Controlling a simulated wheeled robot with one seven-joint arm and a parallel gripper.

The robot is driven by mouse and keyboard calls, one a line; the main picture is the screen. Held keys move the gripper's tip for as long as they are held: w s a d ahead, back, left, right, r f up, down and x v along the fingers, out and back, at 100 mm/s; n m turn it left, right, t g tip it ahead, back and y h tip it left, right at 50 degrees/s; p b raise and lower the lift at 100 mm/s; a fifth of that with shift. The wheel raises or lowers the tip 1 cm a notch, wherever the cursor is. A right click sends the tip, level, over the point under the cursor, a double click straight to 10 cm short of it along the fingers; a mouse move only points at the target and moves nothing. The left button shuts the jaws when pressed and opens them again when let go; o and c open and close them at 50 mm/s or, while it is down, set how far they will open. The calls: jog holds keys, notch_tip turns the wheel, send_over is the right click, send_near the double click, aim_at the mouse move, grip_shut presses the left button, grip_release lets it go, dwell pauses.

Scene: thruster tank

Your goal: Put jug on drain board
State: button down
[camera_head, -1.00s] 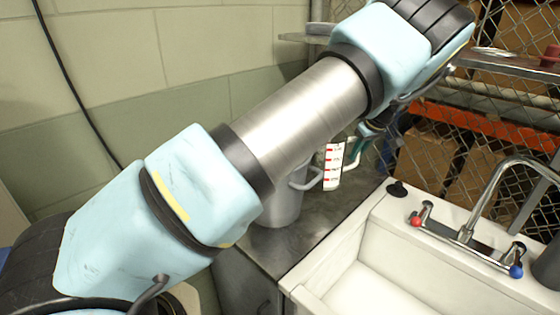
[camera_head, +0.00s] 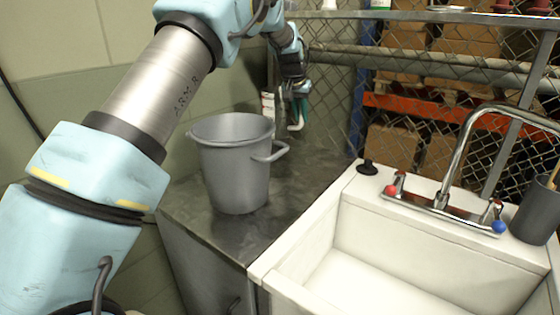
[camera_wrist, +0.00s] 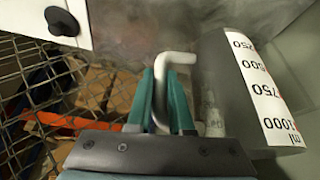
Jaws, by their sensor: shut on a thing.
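My gripper (camera_wrist: 167,85) has its green fingers closed around the pale handle (camera_wrist: 178,62) of a grey measuring jug (camera_wrist: 222,80). The jug has a white scale label with black numbers and shows tilted in the wrist view. In the head view the gripper (camera_head: 298,108) is at the back, behind a grey bucket. A strip of the jug (camera_head: 268,104) shows there, and the bucket hides its lower part. I cannot tell whether its base touches anything. A dark metal top (camera_head: 300,185), perhaps the drain board, lies left of the sink.
The grey bucket (camera_head: 232,170) stands upright on the metal top, in front of the jug. The white sink (camera_head: 400,235), with its tap (camera_head: 440,200), is at the right. A wire fence (camera_head: 340,85) and a shelf (camera_head: 420,15) are behind. The metal top's right part is clear.

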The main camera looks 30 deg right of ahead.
jog(key=shift+f+p, duration=1.05)
jog(key=shift+f, duration=3.05)
jog(key=c, duration=0.8)
grip_release()
jog(key=shift+r, duration=0.2)
jog(key=b+v, duration=0.3)
jog(key=v, duration=0.8)
jog(key=shift+a+r, duration=0.2)
jog(key=shift+r, duration=0.15)
